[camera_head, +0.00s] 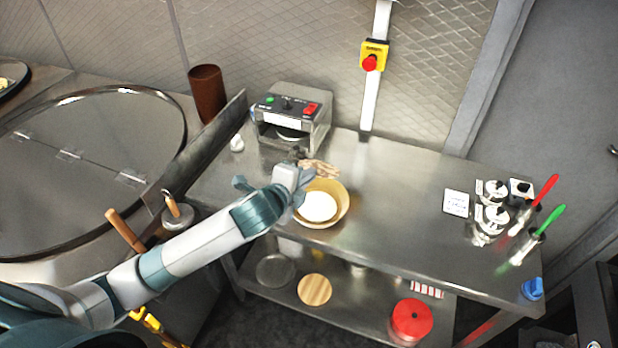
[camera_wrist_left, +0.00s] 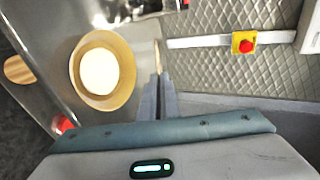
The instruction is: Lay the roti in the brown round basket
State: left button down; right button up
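The brown round basket (camera_head: 342,213) stands on the steel table in the head view, with a white round disc or lining inside it. It also shows in the left wrist view (camera_wrist_left: 126,72), left of my fingers. My left gripper (camera_head: 302,164) is at the basket's back left edge. In the left wrist view its fingers (camera_wrist_left: 158,84) are close together on a thin tan thing, which looks like the roti (camera_wrist_left: 157,55) seen edge-on. In the head view the roti (camera_head: 322,169) shows just behind the basket, partly hidden by the gripper. My right gripper is out of view.
A steel machine (camera_head: 291,115) with buttons stands behind the basket. The large round tandoor lid (camera_head: 85,150) is at left. Small containers (camera_head: 492,215) and red- and green-handled tools stand at the right end. The table between is clear. A lower shelf holds a red round container (camera_head: 411,320).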

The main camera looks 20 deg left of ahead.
pick_arm(q)
jog(key=shift+d, duration=0.1)
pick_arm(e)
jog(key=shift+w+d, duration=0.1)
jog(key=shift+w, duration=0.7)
pick_arm(q)
jog(key=shift+f, duration=0.15)
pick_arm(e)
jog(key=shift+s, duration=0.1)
pick_arm(q)
jog(key=shift+f+b, duration=0.9)
jog(key=shift+f, duration=3.5)
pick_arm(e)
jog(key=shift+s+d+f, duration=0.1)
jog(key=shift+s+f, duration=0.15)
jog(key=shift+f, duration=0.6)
pick_arm(q)
jog(key=c, duration=2.4)
grip_release()
jog(key=shift+c, duration=0.2)
jog(key=o, duration=0.5)
